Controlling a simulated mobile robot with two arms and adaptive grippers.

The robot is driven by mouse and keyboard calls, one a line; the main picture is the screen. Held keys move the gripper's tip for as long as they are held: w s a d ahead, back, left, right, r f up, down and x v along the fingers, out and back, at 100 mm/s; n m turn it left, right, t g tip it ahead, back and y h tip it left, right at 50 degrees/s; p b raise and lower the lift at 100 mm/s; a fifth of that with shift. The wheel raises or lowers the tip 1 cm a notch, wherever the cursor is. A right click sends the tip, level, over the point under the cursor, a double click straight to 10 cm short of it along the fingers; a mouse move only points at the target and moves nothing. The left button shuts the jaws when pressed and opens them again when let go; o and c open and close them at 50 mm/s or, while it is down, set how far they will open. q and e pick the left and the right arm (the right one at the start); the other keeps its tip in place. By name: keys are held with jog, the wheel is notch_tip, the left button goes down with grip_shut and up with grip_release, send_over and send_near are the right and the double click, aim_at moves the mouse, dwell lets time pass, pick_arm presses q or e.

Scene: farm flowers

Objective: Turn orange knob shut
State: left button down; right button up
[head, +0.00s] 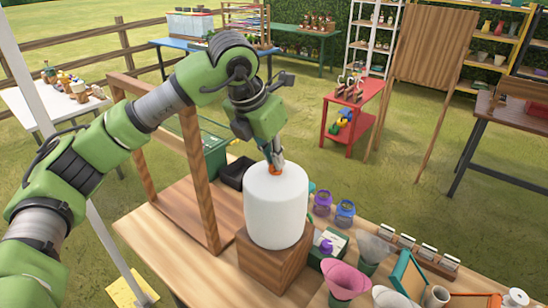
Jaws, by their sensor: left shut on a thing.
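The tank stands upright on a wooden block (270,262) on the wooden table. My left gripper (275,163) comes down from above and is shut on the orange knob. Its fingers hide much of the knob, so how far it is turned cannot be told. My right gripper is not in view.
A wooden frame (194,170) stands left of the tank, close to my left arm. Purple jars (344,213), a pink cone (345,279) and a green-framed board (407,275) crowd the table to the right. A black bin (235,172) is behind the tank.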

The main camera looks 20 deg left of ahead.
pick_arm(q)
jog(key=shift+a+m+h+b, duration=0.1)
jog(key=shift+m+h+b, duration=0.25)
jog(key=shift+m, duration=0.45)
jog(key=shift+w+m+h, duration=0.1)
jog(key=shift+m+h, duration=0.15)
jog(key=shift+m, duration=0.55)
jog(key=m+g+h, duration=0.1)
jog(key=m, duration=0.2)
jog(key=shift+r+m, duration=0.15)
jog(key=shift+m, duration=0.15)
jog(key=m+g+p, duration=0.1)
jog(key=m, duration=0.1)
jog(key=m+g+p, duration=0.1)
jog(key=m, duration=0.2)
jog(key=shift+w+a+r+m+g+h, duration=0.1)
jog(key=shift+w+m+g+h, duration=0.1)
jog(key=shift+m+g+h, duration=0.15)
jog(key=m+g+p, duration=0.1)
jog(key=m, duration=0.1)
jog(key=m+p, duration=0.1)
jog(key=m, duration=0.1)
jog(key=shift+w+m+g, duration=0.1)
jog(key=shift+m+g, duration=0.25)
jog(key=shift+m+p, duration=0.3)
jog(key=shift+p, duration=0.05)
